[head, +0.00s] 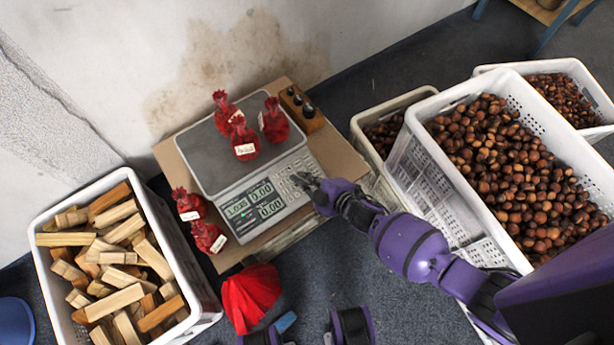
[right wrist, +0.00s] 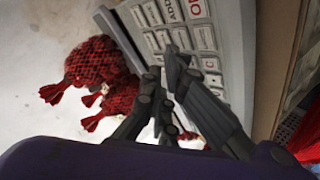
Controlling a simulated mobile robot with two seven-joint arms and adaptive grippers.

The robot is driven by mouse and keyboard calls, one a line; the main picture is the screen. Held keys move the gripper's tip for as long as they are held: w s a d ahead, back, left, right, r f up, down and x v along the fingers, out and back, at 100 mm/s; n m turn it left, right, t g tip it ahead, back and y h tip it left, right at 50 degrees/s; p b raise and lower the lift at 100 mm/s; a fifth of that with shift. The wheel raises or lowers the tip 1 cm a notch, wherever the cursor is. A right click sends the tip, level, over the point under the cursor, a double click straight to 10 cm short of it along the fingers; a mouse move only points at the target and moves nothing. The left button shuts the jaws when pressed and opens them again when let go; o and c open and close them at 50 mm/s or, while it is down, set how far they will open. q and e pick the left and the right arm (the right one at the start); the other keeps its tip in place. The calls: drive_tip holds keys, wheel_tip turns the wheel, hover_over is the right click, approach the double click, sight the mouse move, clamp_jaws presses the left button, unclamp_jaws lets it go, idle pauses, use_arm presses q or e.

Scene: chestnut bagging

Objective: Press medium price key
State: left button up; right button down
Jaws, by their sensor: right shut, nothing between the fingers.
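A grey price scale (head: 268,205) stands on a cardboard sheet, its display lit with digits that include 0.00. Its keypad (head: 302,178) is at the right end of the front panel and shows closer in the right wrist view (right wrist: 206,62). My right gripper (head: 308,183) is shut and empty, its fingertips at the keypad. In the right wrist view the fingertips (right wrist: 163,70) lie over the keys and hide some; I cannot tell whether they touch, or which key is the medium price key. My left gripper is not in view.
Red labelled bags (head: 243,140) sit on the scale pan, with others (head: 190,205) beside it. A weight block (head: 301,108) stands behind. Chestnut crates (head: 436,185) are at right, a wood crate (head: 182,262) at left.

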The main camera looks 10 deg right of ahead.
drive_tip(key=shift+w+f, duration=0.1)
drive_tip(key=shift+f, duration=0.25)
drive_tip(key=shift+w+a+f+b, duration=0.1)
drive_tip(key=shift+f+b, duration=0.2)
drive_tip(key=shift+b, duration=0.2)
idle(0.6)
drive_tip(key=shift+s+r+p, duration=0.2)
drive_tip(key=shift+r+p, duration=0.6)
drive_tip(key=shift+p, duration=0.05)
